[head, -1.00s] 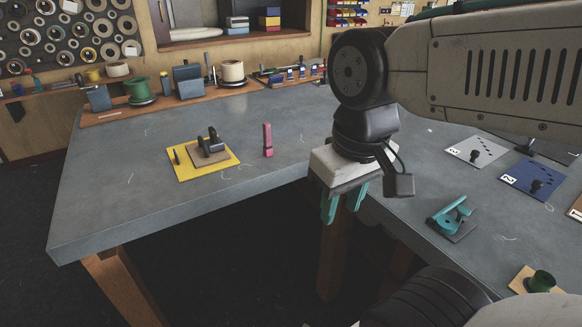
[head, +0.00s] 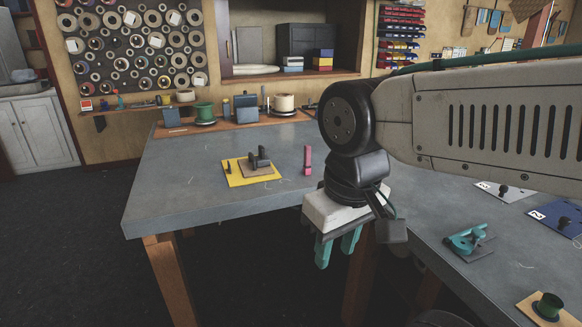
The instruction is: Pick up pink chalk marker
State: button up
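The gripper is clear of the marker, in front of the table edge.
The yellow board (head: 236,178) with a dark fixture lies left of the marker. A green spool (head: 204,112) and other items stand on a wooden strip at the back. A teal tool (head: 466,241) and numbered plates lie on the right-hand table. The table left of the yellow board is clear.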

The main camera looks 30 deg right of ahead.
aim_at(307, 167)
jog(key=i, duration=1.1)
jog(key=z, duration=1)
